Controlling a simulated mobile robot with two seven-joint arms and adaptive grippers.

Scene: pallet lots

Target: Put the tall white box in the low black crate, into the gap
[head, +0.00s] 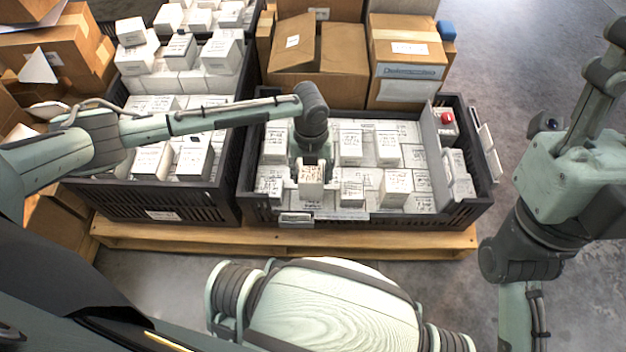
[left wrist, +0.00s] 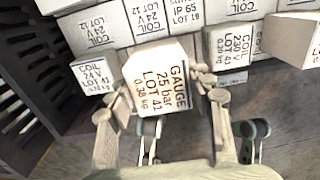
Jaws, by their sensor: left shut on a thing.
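My left gripper (head: 311,176) is shut on a tall white box (head: 311,190), held near the front wall of the low black crate (head: 400,221). The left wrist view shows the white box (left wrist: 161,88) with its label "GAUGE 25 bar LOT 41" between the fingers of the left gripper (left wrist: 165,95). White boxes stand in rows on both sides of it in the crate. The held box and the gripper hide what is directly beneath, so I cannot tell whether the box touches anything. My right arm is at the right of the head view; its gripper is out of frame.
A coil box (left wrist: 93,76) and another coil box (left wrist: 228,45) flank the held box. A second black crate (head: 165,200) full of white boxes stands on the left. Cardboard boxes (head: 408,50) stand behind. The crates sit on a wooden pallet (head: 290,238).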

